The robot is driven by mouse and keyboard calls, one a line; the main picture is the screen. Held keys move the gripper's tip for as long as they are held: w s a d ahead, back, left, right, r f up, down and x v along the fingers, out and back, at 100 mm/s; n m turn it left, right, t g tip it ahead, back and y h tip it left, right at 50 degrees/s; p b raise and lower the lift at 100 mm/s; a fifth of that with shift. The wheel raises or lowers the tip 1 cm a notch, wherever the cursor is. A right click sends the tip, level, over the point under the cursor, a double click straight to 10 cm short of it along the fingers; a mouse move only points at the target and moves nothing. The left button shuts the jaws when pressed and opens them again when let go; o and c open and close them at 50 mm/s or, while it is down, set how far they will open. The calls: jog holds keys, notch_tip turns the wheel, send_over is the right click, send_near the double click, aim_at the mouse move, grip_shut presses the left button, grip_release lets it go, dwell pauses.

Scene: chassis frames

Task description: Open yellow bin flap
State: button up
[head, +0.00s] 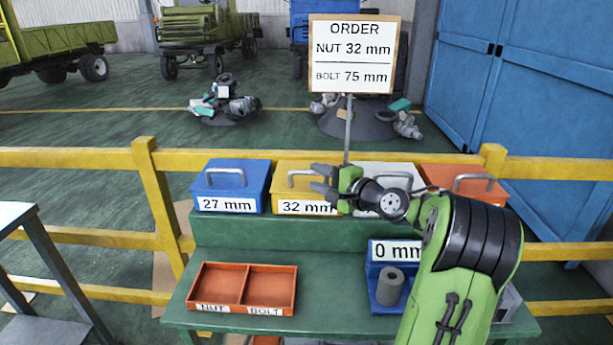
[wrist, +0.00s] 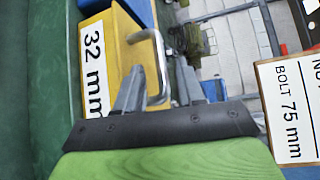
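The yellow bin (head: 284,181) stands on the raised green shelf and carries a "32 mm" label. Its metal handle (head: 303,174) is on the sloped flap, which is down. In the wrist view the yellow bin (wrist: 125,45) is at upper left, with its handle (wrist: 161,62) running between my fingers. My gripper (head: 318,181) is at the right part of the yellow bin, close to the handle. In the wrist view my gripper (wrist: 158,78) has its fingers apart, one on each side of the handle bar. Whether either finger touches the bar I cannot tell.
A blue "27 mm" bin (head: 230,186) is left of it; a white bin (head: 388,174), partly behind my arm, and an orange bin (head: 468,188) are right. The order sign (head: 352,55) rises behind. A divided red tray (head: 243,288) and blue holder (head: 376,270) stand below.

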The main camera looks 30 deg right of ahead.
aim_at(309, 174)
jog(key=w, duration=0.4)
jog(key=shift+w+a+f, duration=0.3)
jog(key=shift+w+a, duration=0.05)
grip_shut()
